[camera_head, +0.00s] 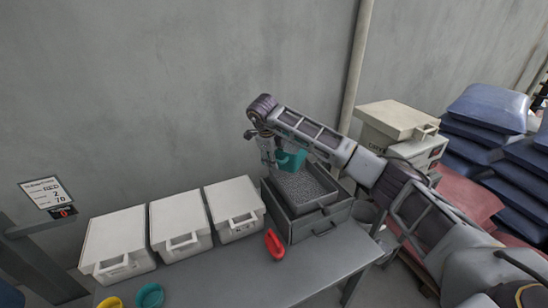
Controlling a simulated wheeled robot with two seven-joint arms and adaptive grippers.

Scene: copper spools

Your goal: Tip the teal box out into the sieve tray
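My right arm reaches in from the right, and its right gripper (275,156) points down above the sieve tray (334,191). The small teal box (292,161) is at its fingertips and appears held, tilted, over the tray's back part. The fingers are small and partly hidden, and the inside of the teal box does not show. The sieve tray is dark grey and its inside is covered with a grey speckled surface; whether that is mesh or loose material is unclear. My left gripper is not in view.
The tray sits on a dark drawer-like unit (318,229) on the grey table (235,277). Three white lidded bins (178,222) stand to its left. A red scoop-like object (274,244), a teal ring (150,296) and a yellow one (110,302) lie in front.

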